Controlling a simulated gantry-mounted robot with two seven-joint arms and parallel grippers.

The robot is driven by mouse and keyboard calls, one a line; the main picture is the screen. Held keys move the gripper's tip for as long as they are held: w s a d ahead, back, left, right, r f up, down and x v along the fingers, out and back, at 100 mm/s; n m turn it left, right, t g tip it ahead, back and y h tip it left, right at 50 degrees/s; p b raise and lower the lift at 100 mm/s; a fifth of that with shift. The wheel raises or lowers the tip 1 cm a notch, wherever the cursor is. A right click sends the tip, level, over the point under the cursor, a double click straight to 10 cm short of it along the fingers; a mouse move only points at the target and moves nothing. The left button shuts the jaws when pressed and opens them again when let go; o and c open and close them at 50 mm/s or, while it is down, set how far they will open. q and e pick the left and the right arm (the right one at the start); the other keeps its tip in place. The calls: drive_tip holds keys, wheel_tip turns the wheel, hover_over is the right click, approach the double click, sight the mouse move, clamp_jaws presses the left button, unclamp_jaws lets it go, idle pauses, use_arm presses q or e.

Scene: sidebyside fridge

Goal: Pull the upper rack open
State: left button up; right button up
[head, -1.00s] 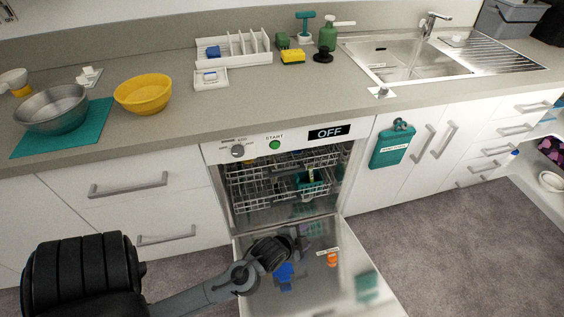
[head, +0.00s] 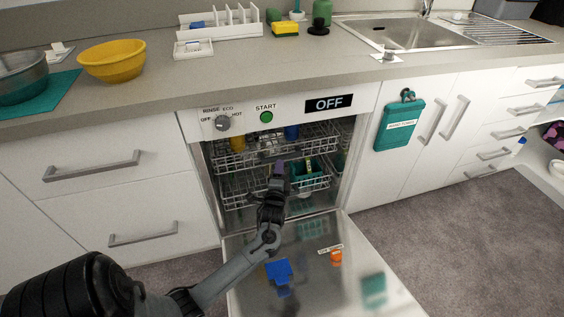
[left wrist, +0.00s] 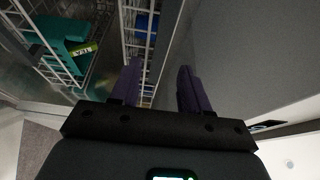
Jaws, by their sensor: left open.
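The dishwasher door hangs open. The upper rack (head: 318,140), a wire basket, sits inside the cavity under the control panel and holds a yellow cup (head: 237,143) and a blue cup (head: 291,132). My left gripper (head: 279,168) is open and empty in front of the racks, fingers pointing inward. In the left wrist view its purple fingers (left wrist: 160,88) stand apart, with white rack wires (left wrist: 140,40) beyond the left finger. I cannot tell whether the fingers touch the rack. My right gripper is out of view.
The lower rack (head: 238,192) is below, with a teal basket (head: 306,172). The lowered door (head: 315,285) carries a blue item (head: 279,271) and a small orange item (head: 336,256). The counter (head: 150,78) overhangs above. Floor is clear at right.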

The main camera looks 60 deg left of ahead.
sight(282, 156)
use_arm(q)
drive_tip(key=shift+b+x, duration=1.75)
drive_tip(key=shift+x, duration=2)
clamp_jaws()
